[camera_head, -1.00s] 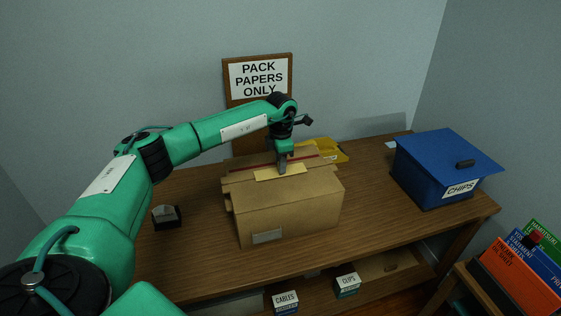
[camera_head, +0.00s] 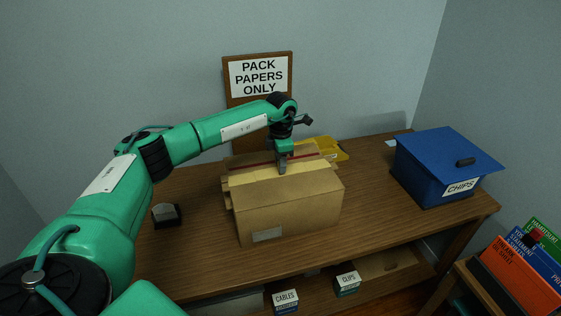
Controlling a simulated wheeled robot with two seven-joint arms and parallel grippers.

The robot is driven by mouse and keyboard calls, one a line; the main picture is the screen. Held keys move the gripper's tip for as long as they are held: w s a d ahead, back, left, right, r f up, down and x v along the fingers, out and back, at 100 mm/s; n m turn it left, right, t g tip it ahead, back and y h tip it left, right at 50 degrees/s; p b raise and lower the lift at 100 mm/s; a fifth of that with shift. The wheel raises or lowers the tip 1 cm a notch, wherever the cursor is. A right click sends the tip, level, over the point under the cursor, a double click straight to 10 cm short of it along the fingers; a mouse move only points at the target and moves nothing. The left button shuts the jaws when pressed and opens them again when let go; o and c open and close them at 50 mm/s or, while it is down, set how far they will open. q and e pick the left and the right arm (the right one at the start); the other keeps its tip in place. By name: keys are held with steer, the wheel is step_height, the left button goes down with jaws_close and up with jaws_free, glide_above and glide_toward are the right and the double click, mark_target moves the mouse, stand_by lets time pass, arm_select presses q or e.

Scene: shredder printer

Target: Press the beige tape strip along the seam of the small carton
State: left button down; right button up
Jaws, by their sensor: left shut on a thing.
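The small carton (camera_head: 290,205) stands on the wooden table with a pale label on its front. The beige tape strip (camera_head: 252,176) lies lengthwise along the carton's top, pale against the brown cardboard. My left gripper (camera_head: 282,171) points down at the middle of the carton's top and is shut on the strip, with its fingertips at the cardboard. The fingers hide a short part of the strip. I cannot tell whether the strip's whole length touches the carton. My right gripper is not in view.
A blue lidded box marked CHIPS (camera_head: 437,170) stands at the table's right. A yellow item (camera_head: 328,149) lies behind the carton, and a small dark object (camera_head: 166,215) sits to its left. A PACK PAPERS ONLY sign (camera_head: 258,77) stands behind. The table between carton and blue box is clear.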

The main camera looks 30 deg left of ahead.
arm_select(q)
steer(key=shift+f, duration=0.1)
steer(key=c, duration=1)
jaws_free()
